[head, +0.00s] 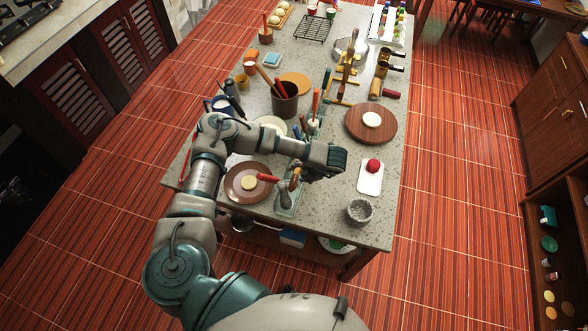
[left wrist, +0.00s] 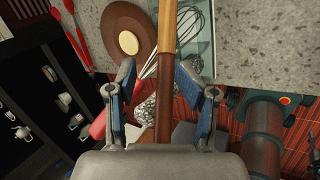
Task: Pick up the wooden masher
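A wooden handle (left wrist: 168,28), apparently the masher's, runs down the middle of the left wrist view, light tan above and darker brown below. My left gripper (left wrist: 157,66) is open, with one finger on each side of the handle and gaps showing on both sides. The handle's lower end is hidden behind the gripper body. In the head view, wooden pieces (head: 295,178) show over the glass tray (head: 291,210) beside my left wrist, but the fingers are hard to make out. My right gripper is not in view.
A wire whisk (left wrist: 187,25) lies close to the handle. A brown plate (head: 236,190) with a cream disc is left of the tray. A white board (head: 370,184) with a red ball and a grey stone bowl (head: 360,210) stand to the right. The counter's front right is mostly clear.

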